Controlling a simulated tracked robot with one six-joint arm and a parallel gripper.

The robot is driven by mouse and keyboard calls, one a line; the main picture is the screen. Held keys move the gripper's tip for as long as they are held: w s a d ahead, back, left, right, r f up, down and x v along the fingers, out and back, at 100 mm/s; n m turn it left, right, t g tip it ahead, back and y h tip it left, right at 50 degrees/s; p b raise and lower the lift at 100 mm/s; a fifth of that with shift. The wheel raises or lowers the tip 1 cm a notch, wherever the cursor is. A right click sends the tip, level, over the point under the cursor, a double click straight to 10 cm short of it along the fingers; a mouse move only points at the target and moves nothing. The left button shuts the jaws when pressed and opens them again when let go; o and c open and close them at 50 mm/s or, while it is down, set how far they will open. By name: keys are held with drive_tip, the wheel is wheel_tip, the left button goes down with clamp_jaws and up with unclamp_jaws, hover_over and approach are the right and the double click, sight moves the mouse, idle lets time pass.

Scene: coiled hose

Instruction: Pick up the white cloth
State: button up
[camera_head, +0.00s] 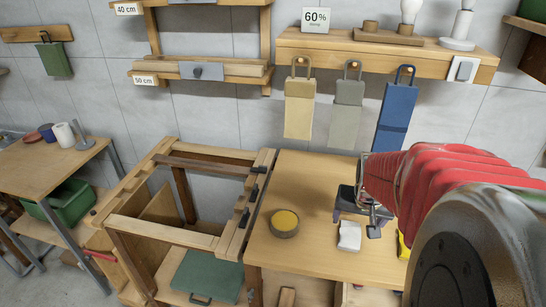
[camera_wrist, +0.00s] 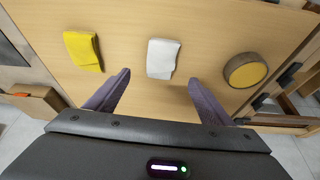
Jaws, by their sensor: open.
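The white cloth (camera_head: 349,236) lies folded on the wooden workbench, near its front edge in the head view. In the wrist view the white cloth (camera_wrist: 162,58) is at the top middle, lying between the lines of my two fingers and just beyond their tips. My gripper (camera_wrist: 160,80) is open with nothing between its fingers. In the head view my gripper (camera_head: 361,206) hangs over the bench, just behind the cloth. Whether the fingertips are at bench height cannot be told.
A yellow cloth (camera_wrist: 82,51) lies to one side, mostly hidden behind my arm in the head view. A round tin with a yellow top (camera_head: 284,223) stands on the other side. The workbench (camera_head: 300,180) is bare around them. An open wooden frame (camera_head: 165,232) adjoins it on the left.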

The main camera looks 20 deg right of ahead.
sight(350, 232)
drive_tip(key=shift+x, duration=2.05)
drive_tip(key=shift+f, duration=0.1)
drive_tip(key=shift+x, duration=2.5)
drive_tip(key=shift+a, duration=0.1)
drive_tip(key=c, duration=1.1)
wheel_tip(350, 232, up, 10)
drive_tip(key=shift+r, duration=0.1)
